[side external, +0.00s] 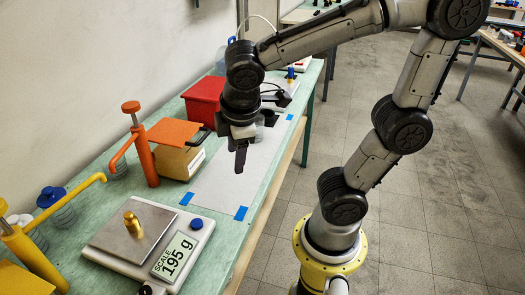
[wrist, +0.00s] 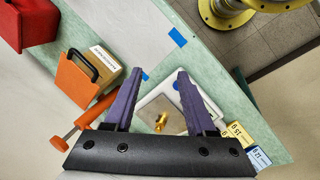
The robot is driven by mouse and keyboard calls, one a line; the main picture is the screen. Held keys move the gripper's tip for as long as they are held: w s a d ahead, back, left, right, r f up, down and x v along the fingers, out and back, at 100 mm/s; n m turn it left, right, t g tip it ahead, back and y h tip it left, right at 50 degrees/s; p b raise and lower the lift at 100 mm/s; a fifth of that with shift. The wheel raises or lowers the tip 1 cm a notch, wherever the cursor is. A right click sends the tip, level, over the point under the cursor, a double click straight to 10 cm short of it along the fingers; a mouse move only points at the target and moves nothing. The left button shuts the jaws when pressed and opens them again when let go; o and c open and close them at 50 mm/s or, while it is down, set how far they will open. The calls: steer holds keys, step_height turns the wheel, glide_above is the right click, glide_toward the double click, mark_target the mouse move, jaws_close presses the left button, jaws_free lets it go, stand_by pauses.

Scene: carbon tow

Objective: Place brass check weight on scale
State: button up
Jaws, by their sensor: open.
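The brass check weight (side external: 133,224) stands upright on the steel plate of the scale (side external: 108,242). The scale's display reads 195 g. My gripper (side external: 240,160) is above the bench, over the grey sheet, well up and back from the scale, and holds nothing. In the wrist view my gripper (wrist: 155,85) is open, with its two fingers wide apart. The brass weight (wrist: 161,121) shows between and beyond the fingers on the scale (wrist: 150,108), apart from them. Part of the scale is hidden behind the gripper there.
An orange clamp-like post (side external: 140,150) and a cardboard box with an orange top (side external: 175,145) stand behind the scale. A red bin (side external: 203,98) is farther along. Yellow pipework (side external: 30,250) is at the left. The grey sheet (side external: 215,185) is clear, with blue tape at its corners.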

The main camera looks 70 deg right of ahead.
steer(key=s+r+m+t+y, duration=0.1)
steer(key=s+m+t+y, duration=0.1)
steer(key=s+m, duration=0.4)
steer(key=shift+r+m+t+y, duration=0.3)
steer(key=shift+m+t+y, duration=0.1)
steer(key=shift+m+t, duration=0.25)
